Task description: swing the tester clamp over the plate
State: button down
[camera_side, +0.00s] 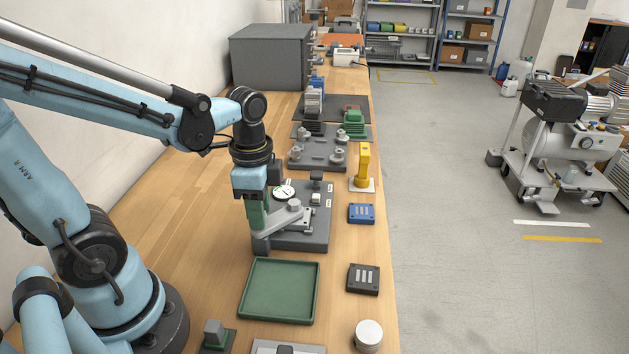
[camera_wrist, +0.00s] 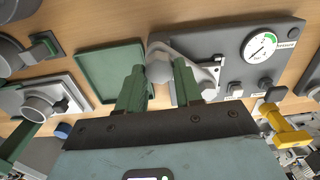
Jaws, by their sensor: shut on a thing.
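The tester (camera_side: 316,238) is a dark grey block with a round dial gauge (camera_side: 284,192); it also shows in the wrist view (camera_wrist: 225,42). A light grey clamp arm (camera_side: 280,221) lies across its near left part, by a light metal plate (camera_wrist: 209,82). My gripper (camera_side: 258,222) is above the tester's left edge, pointing down.
An empty green tray (camera_side: 279,291) lies just in front of the tester. A blue box (camera_side: 361,214), a dark box (camera_side: 363,279) and a yellow stand (camera_side: 362,167) line the right bench edge. A fixture with grey knobs (camera_side: 318,150) is behind. Bare wood lies left of the tester.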

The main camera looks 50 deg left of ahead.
jog(key=shift+m, duration=0.3)
jog(key=c, duration=0.8)
grip_release()
jog(key=shift+o, duration=0.2)
jog(key=shift+r, duration=0.1)
notch_tip(320, 180, up, 12)
